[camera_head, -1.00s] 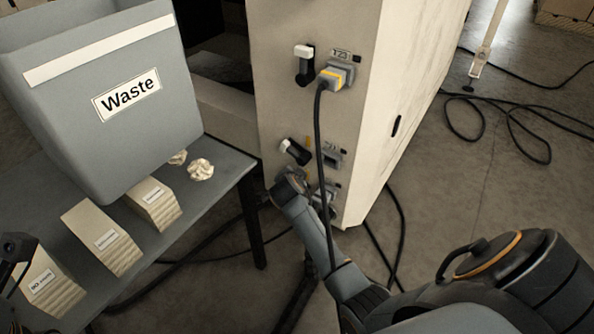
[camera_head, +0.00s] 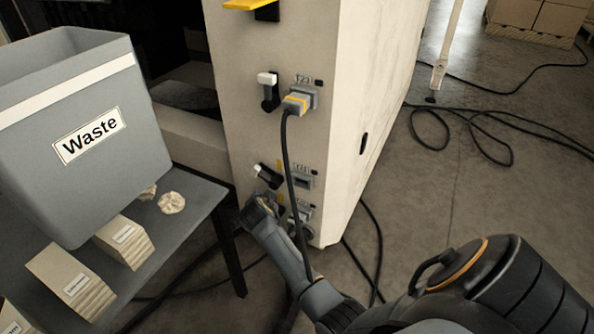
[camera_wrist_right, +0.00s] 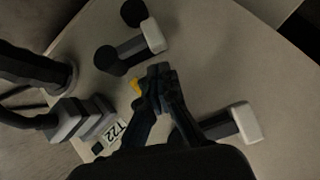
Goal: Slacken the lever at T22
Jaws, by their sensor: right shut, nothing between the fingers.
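The T22 label (camera_wrist_right: 113,133) shows in the right wrist view beside a grey connector (camera_wrist_right: 85,120). Two black levers with white tips show there: one at the top (camera_wrist_right: 152,36) and one at the right (camera_wrist_right: 242,122). My right gripper (camera_wrist_right: 158,82) is shut and empty, its fingertips between them with a small yellow mark (camera_wrist_right: 137,88) beside. In the head view, the middle lever (camera_head: 267,176) is tilted, its white tip up and left. My right gripper (camera_head: 256,210) is just below it at the panel; its fingertips are unclear. My left gripper is out of view.
A lever (camera_head: 268,92) stands upright by the T23 plug (camera_head: 297,102), whose black cable (camera_head: 288,160) hangs in front of the panel near my right arm. A waste bin (camera_head: 75,150) stands on a table (camera_head: 205,200) to the left. Cables lie on the floor at right.

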